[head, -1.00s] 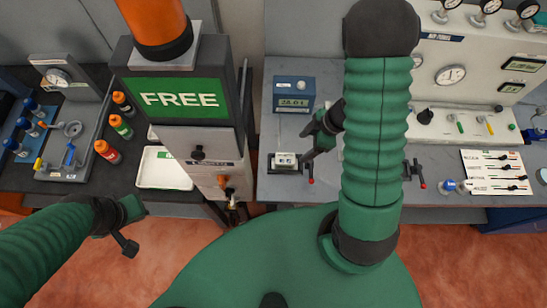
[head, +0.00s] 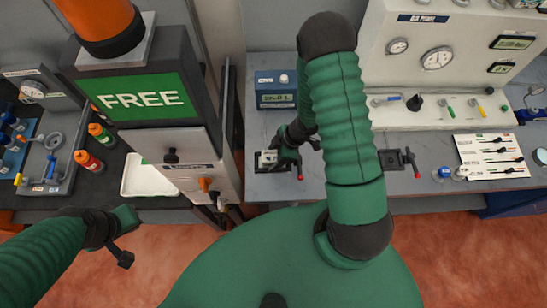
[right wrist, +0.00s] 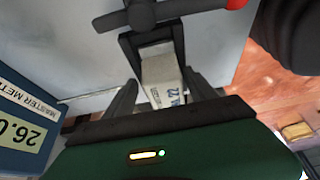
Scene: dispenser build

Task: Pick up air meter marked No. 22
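The air meter (right wrist: 162,85) is a small pale block with a printed label on which "22" is readable in the right wrist view. It sits in a black cradle (right wrist: 178,38) with a red-tipped lever (right wrist: 236,3). In the head view the meter (head: 266,158) stands on the grey bench, partly covered by my right gripper (head: 284,153). In the right wrist view my right gripper (right wrist: 160,98) is open, one finger on each side of the meter with gaps visible. My left gripper (head: 125,238) hangs low at the left, away from the bench; its fingers are unclear.
The blue master meter (head: 276,92) stands just behind the cradle. A second, empty cradle (head: 393,159) lies right of my right arm. The column with the FREE sign (head: 142,99) stands left, beside a white tray (head: 140,180). A gauge panel (head: 437,58) backs the bench.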

